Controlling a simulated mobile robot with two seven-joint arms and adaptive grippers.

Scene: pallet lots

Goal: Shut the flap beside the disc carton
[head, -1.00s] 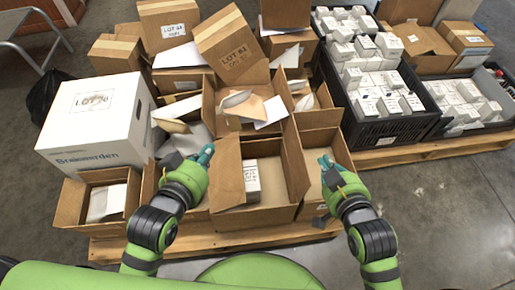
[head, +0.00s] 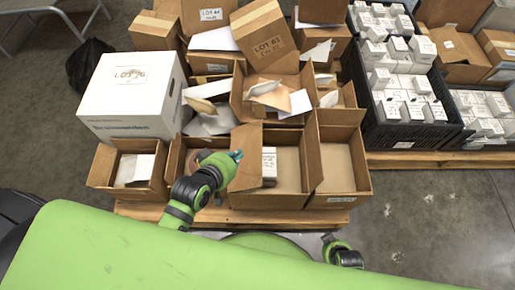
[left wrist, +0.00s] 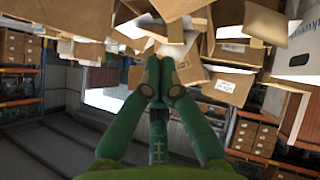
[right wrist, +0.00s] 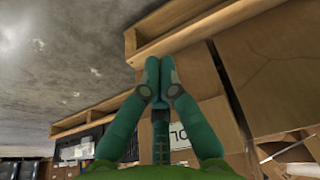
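A brown cardboard flap (head: 246,158) stands up, tilted, at the left side of the open front-middle carton (head: 292,201). A small white printed box (head: 269,163) stands inside that carton beside the flap. I cannot read which carton is the disc carton. My left gripper (head: 236,155) is at the flap's left face, near its upper part; contact cannot be told. Its fingers are together and empty in the left wrist view (left wrist: 158,78). My right gripper (head: 330,239) is low in front of the pallet, away from the flap; its fingers are together and empty in the right wrist view (right wrist: 158,80).
A white carton (head: 130,100) and a small open carton (head: 127,184) are at the left. An open carton (head: 340,186) adjoins at the right. Black crates (head: 404,137) of white boxes are at the right. Concrete floor is clear front right.

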